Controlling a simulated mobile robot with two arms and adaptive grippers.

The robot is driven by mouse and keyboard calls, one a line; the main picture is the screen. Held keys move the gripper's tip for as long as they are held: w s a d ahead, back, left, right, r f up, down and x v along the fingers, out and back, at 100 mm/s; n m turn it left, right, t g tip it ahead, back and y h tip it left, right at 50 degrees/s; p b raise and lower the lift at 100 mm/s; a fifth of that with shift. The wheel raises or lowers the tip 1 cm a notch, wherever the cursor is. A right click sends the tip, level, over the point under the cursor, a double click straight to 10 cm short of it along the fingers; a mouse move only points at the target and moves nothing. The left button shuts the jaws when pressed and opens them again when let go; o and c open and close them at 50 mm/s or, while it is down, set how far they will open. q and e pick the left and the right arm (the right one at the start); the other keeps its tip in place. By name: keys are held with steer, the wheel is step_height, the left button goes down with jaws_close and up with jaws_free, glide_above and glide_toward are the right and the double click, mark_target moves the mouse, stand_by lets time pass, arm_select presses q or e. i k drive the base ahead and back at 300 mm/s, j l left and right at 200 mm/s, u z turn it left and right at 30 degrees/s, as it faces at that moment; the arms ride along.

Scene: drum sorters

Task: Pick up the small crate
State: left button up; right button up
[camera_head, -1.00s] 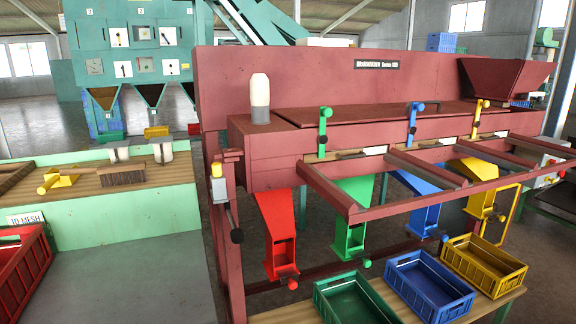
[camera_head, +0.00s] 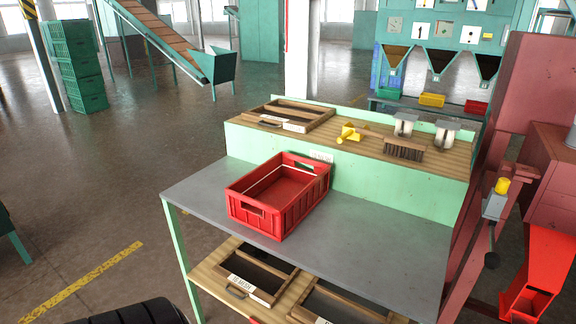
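A small red crate (camera_head: 258,222) sits upright on the grey top of a green-framed workbench (camera_head: 375,245), near its left and middle part. It looks empty, with open handle slots in its end walls. Neither of my grippers shows in the head view, so nothing of mine is seen touching the crate.
A raised wooden shelf behind it holds a sieve frame (camera_head: 290,117), a yellow tool (camera_head: 350,133), a brush (camera_head: 404,150) and two jars. Sieves (camera_head: 247,290) lie on the lower shelf. The red sorter (camera_head: 548,160) stands close at right. Floor at left is open.

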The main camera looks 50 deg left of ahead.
mark_target(272, 199)
steer(key=u, duration=1.65)
steer(key=i+j+z, duration=0.1)
steer(key=j, duration=0.6)
steer(key=i+j+z, duration=0.15)
steer(key=j, duration=0.55)
steer(key=i+j+z, duration=0.1)
steer(key=j, duration=0.65)
